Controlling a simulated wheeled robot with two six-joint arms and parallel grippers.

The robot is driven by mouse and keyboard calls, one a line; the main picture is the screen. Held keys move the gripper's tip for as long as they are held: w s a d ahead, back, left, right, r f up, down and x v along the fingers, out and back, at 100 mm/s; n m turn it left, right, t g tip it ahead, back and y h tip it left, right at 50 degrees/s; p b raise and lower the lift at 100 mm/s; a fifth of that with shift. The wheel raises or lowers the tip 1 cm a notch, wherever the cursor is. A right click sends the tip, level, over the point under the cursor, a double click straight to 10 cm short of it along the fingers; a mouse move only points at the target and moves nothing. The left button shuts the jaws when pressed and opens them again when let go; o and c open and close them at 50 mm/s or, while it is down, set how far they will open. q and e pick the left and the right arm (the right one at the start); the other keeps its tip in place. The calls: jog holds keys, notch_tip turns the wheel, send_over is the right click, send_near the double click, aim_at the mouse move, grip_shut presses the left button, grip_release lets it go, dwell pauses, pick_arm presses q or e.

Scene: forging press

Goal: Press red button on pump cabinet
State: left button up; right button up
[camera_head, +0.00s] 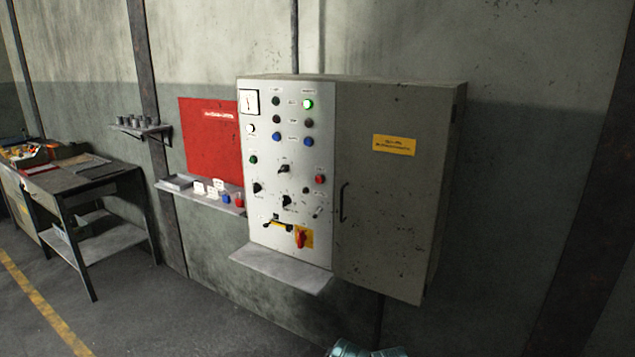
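The pump cabinet (400,210) is a grey box on the wall at the centre right. Its light control panel (262,205) is on the left part of its front. A red button (320,179) sits near the panel's right edge, at mid height. Around it are dark knobs, a green button (254,160), blue buttons and a lit green lamp (308,104). A red rotary switch on a yellow plate (302,237) is at the lower right of the panel. Neither of my grippers shows in the head view.
A small ledge (282,268) juts out under the panel. A shelf (190,193) with small items and a red board (209,137) are to its left. A workbench (85,180) stands at the far left. A teal object (362,350) shows at the bottom edge. Floor in front looks clear.

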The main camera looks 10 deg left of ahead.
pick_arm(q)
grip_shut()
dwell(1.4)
